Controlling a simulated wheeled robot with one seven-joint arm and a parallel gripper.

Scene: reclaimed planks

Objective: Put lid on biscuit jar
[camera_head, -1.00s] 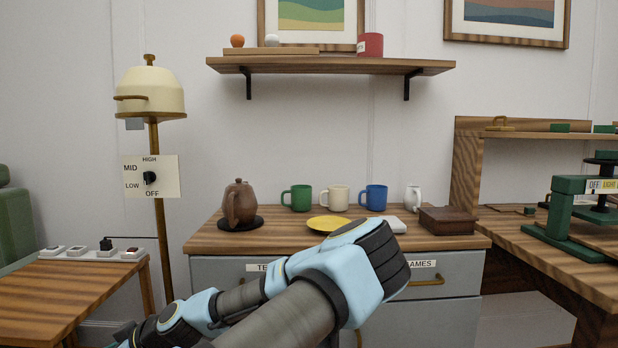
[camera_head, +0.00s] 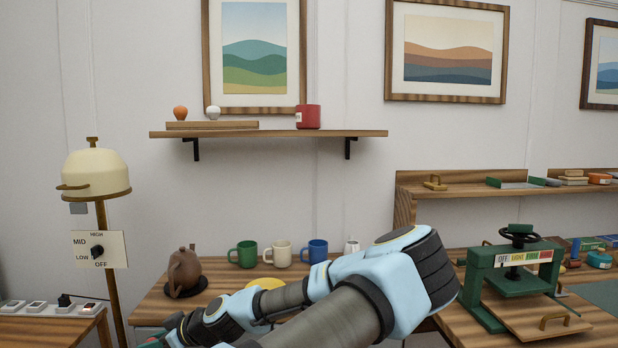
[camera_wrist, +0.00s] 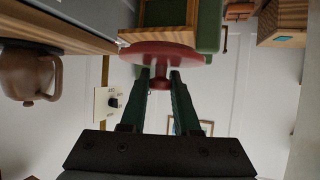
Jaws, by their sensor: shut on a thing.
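My gripper (camera_wrist: 160,78) is shut on the knob of a dark red round lid (camera_wrist: 185,53) in the wrist view. The lid's disc lies beyond the fingertips. A red cylindrical jar (camera_head: 308,116) with a pale label stands upright near the right part of the wall shelf in the head view; it looks like the biscuit jar. Its top is above my eye level, so I cannot see into it. The gripper is low at the left end of my arm in the head view, mostly out of the picture, well apart from the jar.
The wall shelf (camera_head: 350,133) also bears an orange ball (camera_head: 180,113) and a white ball (camera_head: 212,112) on a board. Below are a brown teapot (camera_head: 185,272), mugs (camera_head: 283,254) and a yellow plate (camera_head: 266,283). A cream lamp (camera_head: 95,175) stands left, a green press (camera_head: 515,275) right.

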